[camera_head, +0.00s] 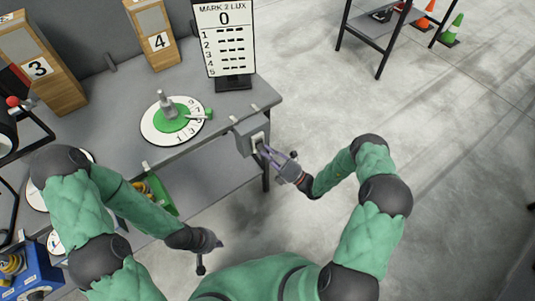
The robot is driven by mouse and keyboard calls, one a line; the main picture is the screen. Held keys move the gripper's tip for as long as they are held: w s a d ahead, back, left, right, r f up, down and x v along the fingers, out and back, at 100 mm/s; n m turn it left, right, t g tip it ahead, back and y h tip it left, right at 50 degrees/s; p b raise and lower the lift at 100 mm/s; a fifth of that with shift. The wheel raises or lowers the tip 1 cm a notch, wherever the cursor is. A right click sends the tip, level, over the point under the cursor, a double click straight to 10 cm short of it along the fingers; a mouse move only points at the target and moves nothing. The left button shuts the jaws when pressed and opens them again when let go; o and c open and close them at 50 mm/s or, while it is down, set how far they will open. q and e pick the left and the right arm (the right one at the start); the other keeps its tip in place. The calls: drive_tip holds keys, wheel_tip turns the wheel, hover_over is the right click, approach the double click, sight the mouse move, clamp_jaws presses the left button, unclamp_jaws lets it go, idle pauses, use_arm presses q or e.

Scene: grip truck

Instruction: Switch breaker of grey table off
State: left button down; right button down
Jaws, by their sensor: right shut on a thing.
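The grey table (230,112) stands at the left, with a grey breaker box (247,131) mounted at its front right corner. A pale switch (258,141) shows on the front face of the box. My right gripper (264,150) reaches this switch from the lower right, its fingers shut on it. The fingers partly cover the switch, so its exact position is hard to tell. My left gripper (209,258) hangs low in front of the table, apart from the breaker and pointing down; its fingers are too small to read.
On the table are a round numbered dial with a green centre (153,128), a score sign (224,35), and wooden blocks marked 3 (42,68) and 4 (158,42). Open floor lies to the right.

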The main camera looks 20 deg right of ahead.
drive_tip(key=shift+f, duration=0.1)
drive_tip(key=c, duration=1.1)
unclamp_jaws()
drive_tip(key=shift+c, duration=0.2)
